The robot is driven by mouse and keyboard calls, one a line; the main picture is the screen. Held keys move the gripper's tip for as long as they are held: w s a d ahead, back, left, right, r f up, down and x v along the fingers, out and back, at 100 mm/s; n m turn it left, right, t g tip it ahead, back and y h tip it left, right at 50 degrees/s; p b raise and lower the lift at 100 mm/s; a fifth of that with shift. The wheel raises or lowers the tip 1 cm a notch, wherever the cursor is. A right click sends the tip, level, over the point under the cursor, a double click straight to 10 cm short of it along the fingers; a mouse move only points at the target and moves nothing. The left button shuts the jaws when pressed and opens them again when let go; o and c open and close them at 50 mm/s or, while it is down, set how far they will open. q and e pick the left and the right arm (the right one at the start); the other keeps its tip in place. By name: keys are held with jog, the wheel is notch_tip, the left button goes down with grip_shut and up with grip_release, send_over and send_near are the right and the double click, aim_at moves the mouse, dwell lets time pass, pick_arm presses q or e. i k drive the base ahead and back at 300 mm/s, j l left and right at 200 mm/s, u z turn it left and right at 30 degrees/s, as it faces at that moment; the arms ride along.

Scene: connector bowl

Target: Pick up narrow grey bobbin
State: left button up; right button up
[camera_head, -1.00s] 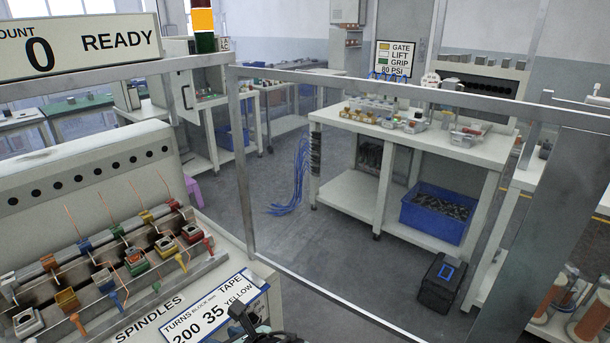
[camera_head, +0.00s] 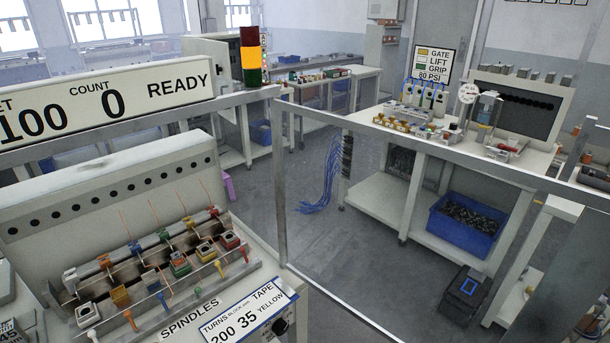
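A winding machine labelled SPINDLES (camera_head: 190,310) stands at the lower left with two rows of small coloured bobbins. A pale grey bobbin (camera_head: 88,313) sits at the near left end of the front row. A small greyish piece (camera_head: 70,276) sits at the left end of the back row. I cannot tell from here which of them is the narrow grey bobbin. Neither of my grippers shows in the head view.
A metal guard frame (camera_head: 283,190) rises beside the machine. Beyond it, a white workbench (camera_head: 470,150) carries small parts, with a blue bin (camera_head: 466,222) on its lower shelf. A black box (camera_head: 464,293) stands on the floor. Open grey floor (camera_head: 340,245) lies between.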

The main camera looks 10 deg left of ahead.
aim_at(177, 257)
jog(key=k+j+u, duration=0.1)
jog(key=u, duration=1.05)
